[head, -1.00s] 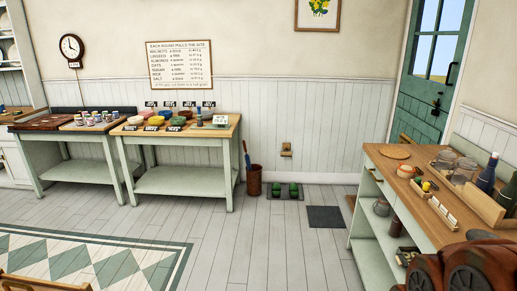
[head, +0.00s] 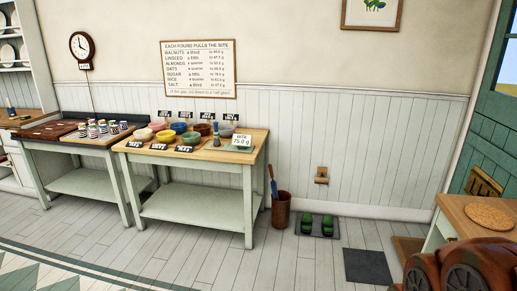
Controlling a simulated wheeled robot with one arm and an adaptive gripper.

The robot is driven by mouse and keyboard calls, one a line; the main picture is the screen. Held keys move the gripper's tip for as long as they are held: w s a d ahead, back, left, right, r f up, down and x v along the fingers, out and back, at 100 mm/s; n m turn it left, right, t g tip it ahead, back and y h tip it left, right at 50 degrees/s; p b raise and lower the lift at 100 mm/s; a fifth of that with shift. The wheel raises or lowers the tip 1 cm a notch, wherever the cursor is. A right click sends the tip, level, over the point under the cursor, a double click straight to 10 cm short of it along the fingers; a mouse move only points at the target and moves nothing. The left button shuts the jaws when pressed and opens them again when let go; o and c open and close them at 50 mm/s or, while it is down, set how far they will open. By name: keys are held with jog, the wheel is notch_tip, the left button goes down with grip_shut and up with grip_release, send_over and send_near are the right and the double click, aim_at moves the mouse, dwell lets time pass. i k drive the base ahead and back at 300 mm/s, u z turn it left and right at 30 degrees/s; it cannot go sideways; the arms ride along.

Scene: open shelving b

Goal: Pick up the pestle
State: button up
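I cannot surely pick out the pestle. A slim, upright blue-grey thing (head: 216,135) stands on the wooden-topped table (head: 259,142), among coloured bowls and just left of a scale with a "75.0 g" sign (head: 242,141). It may be the pestle, but it is too small to tell. Nothing touches it from my side. My gripper is not in view. A reddish-brown part at the lower right corner seems to be mine.
Several bowls with black labels fill the table. A second table (head: 88,184) with striped cups stands to its left. A brown bin (head: 281,211) and a mat with green shoes (head: 317,236) stand to the right. The plank floor (head: 215,265) in front is clear.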

aim_at(216, 143)
jog(key=u, duration=0.25)
jog(key=i, duration=1.8)
jog(key=u, duration=0.9)
jog(key=i, duration=2.45)
jog(key=u, duration=0.45)
